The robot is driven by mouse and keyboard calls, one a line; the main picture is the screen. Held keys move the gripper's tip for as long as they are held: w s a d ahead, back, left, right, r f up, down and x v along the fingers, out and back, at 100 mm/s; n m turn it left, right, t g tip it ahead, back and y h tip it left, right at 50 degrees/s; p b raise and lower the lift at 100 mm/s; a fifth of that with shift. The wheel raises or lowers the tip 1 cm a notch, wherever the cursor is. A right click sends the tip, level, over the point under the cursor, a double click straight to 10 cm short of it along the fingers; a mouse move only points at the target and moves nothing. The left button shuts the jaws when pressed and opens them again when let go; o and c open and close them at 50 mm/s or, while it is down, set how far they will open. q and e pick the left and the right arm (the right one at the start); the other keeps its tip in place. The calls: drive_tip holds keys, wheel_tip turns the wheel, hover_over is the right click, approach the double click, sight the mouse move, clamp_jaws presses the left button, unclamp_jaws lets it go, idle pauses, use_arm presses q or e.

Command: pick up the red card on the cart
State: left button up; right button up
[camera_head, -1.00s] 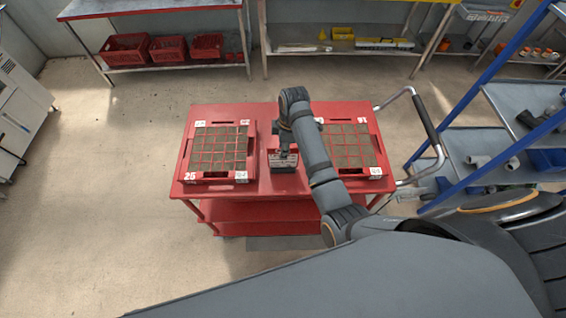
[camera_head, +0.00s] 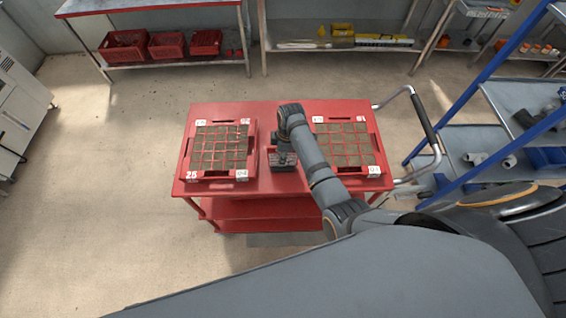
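The red cart (camera_head: 262,112) stands in the middle of the view. My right arm reaches over it from the lower right. My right gripper (camera_head: 282,160) points down over a small box (camera_head: 282,168) between two red trays. The gripper is small and dark here, and its fingers cannot be told apart from the box, so I cannot tell whether it is open or shut. I cannot make out a separate red card; the gripper and wrist cover part of the box. My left gripper is not in view.
A red tray of brown soil blocks (camera_head: 193,160) lies on the cart's left side. A similar tray (camera_head: 375,143) lies on the right, partly behind my arm. The cart's handle (camera_head: 428,125) and a blue-framed rack (camera_head: 455,108) stand to the right. The floor at left is clear.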

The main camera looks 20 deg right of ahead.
drive_tip(key=shift+f, duration=0.2)
idle(0.3)
clamp_jaws()
